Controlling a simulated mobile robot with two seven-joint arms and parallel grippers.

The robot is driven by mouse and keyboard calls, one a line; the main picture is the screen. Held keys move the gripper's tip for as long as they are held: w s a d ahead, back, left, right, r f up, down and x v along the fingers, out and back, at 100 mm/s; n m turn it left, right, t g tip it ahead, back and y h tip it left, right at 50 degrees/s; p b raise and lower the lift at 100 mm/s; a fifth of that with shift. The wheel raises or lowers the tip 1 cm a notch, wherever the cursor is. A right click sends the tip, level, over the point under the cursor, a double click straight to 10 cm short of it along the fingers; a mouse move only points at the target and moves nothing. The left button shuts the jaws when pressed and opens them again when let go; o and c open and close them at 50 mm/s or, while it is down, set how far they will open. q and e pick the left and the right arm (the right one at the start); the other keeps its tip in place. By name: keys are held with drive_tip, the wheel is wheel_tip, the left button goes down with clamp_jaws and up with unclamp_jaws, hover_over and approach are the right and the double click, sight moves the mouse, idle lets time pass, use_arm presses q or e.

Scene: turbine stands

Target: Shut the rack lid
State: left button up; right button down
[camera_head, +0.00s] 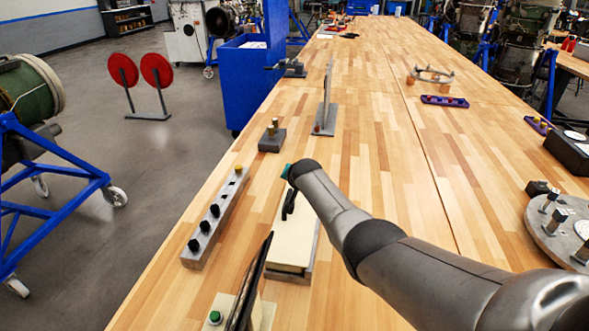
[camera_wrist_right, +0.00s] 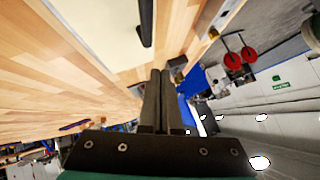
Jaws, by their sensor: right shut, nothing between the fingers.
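A cream flat panel (camera_head: 294,244) with a black bar handle (camera_head: 289,204) lies on a grey base on the bench; it looks like the rack lid and appears flat. My right arm crosses it from the lower right and hides part of it. In the right wrist view the panel (camera_wrist_right: 98,28) and its handle (camera_wrist_right: 146,22) show at the top. My right gripper (camera_wrist_right: 160,73) is shut and empty, its fingertips beside the panel and apart from the handle. In the head view only a green bit of its hand (camera_head: 287,171) shows. My left gripper is out of view.
A grey bar with black knobs (camera_head: 213,217) lies left of the panel. A dark upright plate (camera_head: 247,286) stands in front, near a green button (camera_head: 215,317). A small block with pegs (camera_head: 272,138) and an upright plate (camera_head: 326,98) stand beyond. The bench middle is clear.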

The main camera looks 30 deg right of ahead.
drive_tip(key=a+p+v, duration=0.1)
drive_tip(key=p+v, duration=0.2)
drive_tip(key=v, duration=0.6)
drive_tip(key=shift+w+a+r+p, duration=0.15)
drive_tip(key=shift+a+r+p, duration=0.05)
drive_tip(key=shift+r+p, duration=0.2)
